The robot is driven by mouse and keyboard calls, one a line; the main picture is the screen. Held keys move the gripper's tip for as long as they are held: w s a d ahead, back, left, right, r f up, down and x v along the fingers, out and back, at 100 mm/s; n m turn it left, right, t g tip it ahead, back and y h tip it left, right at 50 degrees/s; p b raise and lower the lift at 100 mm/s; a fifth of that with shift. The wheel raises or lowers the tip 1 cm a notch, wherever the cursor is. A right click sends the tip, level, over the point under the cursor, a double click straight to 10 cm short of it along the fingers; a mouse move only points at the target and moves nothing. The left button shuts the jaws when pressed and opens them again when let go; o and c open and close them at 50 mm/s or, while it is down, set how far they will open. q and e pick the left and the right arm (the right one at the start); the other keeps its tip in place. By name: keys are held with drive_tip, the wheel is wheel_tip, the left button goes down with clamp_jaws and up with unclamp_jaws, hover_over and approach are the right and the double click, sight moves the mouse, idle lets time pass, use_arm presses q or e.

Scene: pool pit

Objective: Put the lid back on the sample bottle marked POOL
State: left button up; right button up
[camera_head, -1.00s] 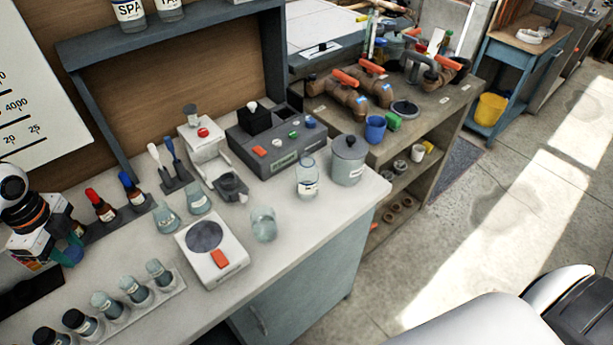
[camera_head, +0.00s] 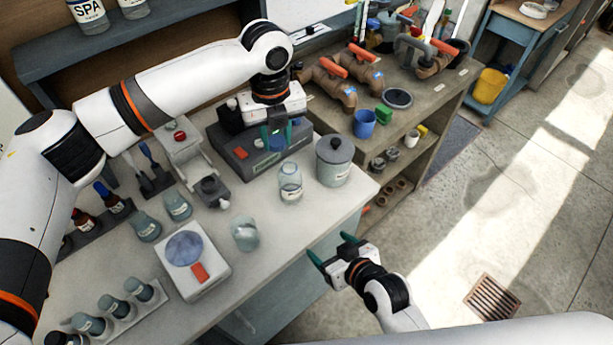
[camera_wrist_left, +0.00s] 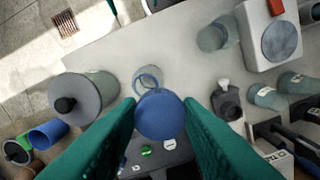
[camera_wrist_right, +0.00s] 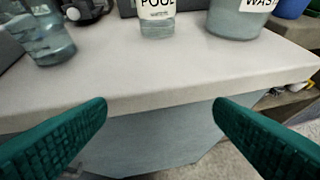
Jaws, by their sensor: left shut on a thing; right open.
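The clear sample bottle marked POOL (camera_head: 291,184) stands upright and open on the bench; its label shows in the right wrist view (camera_wrist_right: 157,22). My left gripper (camera_head: 276,137) is above and behind it, shut on a round blue lid (camera_wrist_left: 160,114). In the left wrist view the lid hangs between the fingertips and its edge overlaps the view of the open bottle mouth (camera_wrist_left: 149,78). The two appear apart; the height gap cannot be told. My right gripper (camera_head: 334,251) is open and empty, off the bench's front edge; its fingers also show in the right wrist view (camera_wrist_right: 160,103).
A lidded WASTE jar (camera_head: 334,162) stands right of the bottle. A glass beaker (camera_head: 245,234) and a white scale-like device (camera_head: 192,264) stand to the left. A grey box with coloured buttons (camera_head: 240,150) is behind. The bench front between beaker and jar is clear.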

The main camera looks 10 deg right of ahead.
sight(294, 188)
use_arm(q)
drive_tip(key=shift+d+r+m, duration=0.25)
drive_tip(key=shift+d+m, duration=0.25)
drive_tip(key=shift+d, duration=0.3)
use_arm(e)
drive_tip(key=w+a+r+t, duration=0.2)
drive_tip(key=w+a+r+t+y, duration=0.1)
drive_tip(key=w+a+t, duration=0.1)
drive_tip(key=shift+w+r+t+y, duration=0.1)
drive_tip(key=shift+r+t+y, duration=0.2)
drive_tip(key=shift+r+t, duration=0.1)
drive_tip(key=shift+w+r+m+t, duration=0.45)
drive_tip(key=shift+r+t, duration=0.2)
drive_tip(key=shift+t, duration=0.45)
use_arm(q)
drive_tip(key=shift+w+d, duration=0.15)
drive_tip(key=shift+d, duration=0.15)
use_arm(e)
drive_tip(key=x, duration=1.2)
drive_tip(key=shift+d+f, duration=0.1)
drive_tip(key=shift+c, duration=0.6)
drive_tip(key=c, duration=1.4)
use_arm(q)
drive_tip(key=shift+f, duration=2.45)
use_arm(e)
drive_tip(key=shift+o, duration=0.2)
